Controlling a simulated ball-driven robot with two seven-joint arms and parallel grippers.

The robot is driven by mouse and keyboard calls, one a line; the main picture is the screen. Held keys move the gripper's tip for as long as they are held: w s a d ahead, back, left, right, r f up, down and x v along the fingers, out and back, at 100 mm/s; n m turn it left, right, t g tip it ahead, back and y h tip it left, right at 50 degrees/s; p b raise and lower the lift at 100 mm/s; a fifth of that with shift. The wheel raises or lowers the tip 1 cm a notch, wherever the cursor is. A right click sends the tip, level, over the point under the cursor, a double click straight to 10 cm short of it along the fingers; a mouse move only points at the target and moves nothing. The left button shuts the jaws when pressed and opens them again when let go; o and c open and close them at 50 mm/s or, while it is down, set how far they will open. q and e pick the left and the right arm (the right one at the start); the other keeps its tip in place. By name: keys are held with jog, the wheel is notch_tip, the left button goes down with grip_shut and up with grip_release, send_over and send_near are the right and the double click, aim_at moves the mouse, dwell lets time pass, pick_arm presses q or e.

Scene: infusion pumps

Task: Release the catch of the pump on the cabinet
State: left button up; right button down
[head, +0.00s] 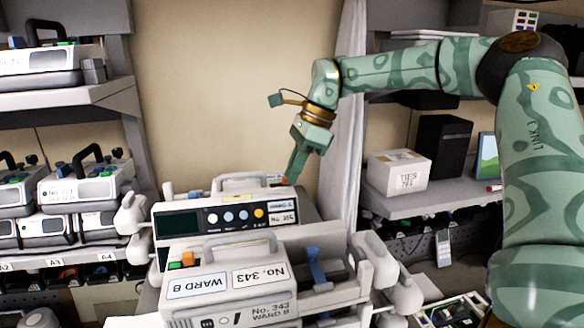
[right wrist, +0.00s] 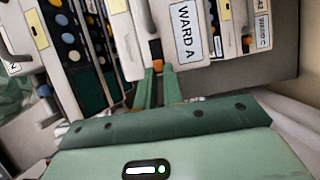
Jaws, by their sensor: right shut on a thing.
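My right gripper (head: 290,176) reaches down behind the stacked pumps. Its green fingers (right wrist: 158,74) are shut on a small orange catch (right wrist: 155,51) at the edge of a pale pump. That pump (right wrist: 205,62) carries a WARD A label in the right wrist view. Nearer stands a pump with a dark display (head: 180,224) and coloured buttons. In front of it is a pump labelled No. 343, WARD B (head: 225,280). My left gripper is out of view.
Shelves with more pumps (head: 80,190) stand on the left. The right shelf holds a white box (head: 398,170) and a black box (head: 443,147). A pale curtain (head: 347,120) hangs behind my right arm. In the right wrist view, other pump fronts (right wrist: 62,30) crowd the left side.

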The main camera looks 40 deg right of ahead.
jog(key=shift+a, duration=0.1)
jog(key=c, duration=1.5)
grip_release()
jog(key=shift+w+a+r, duration=0.1)
jog(key=shift+w+a, duration=0.15)
jog(key=shift+a, duration=0.05)
jog(key=shift+w+a, duration=0.2)
jog(key=shift+a, duration=0.35)
jog(key=shift+d, duration=0.1)
jog(key=shift+s+d+r, duration=0.1)
jog(key=shift+s+d, duration=0.1)
jog(key=shift+d, duration=0.1)
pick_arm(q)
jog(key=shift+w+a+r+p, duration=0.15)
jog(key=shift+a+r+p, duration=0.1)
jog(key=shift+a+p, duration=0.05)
pick_arm(e)
jog(key=v, duration=1.6)
jog(key=shift+w+a+r, duration=0.2)
jog(key=shift+a, duration=0.2)
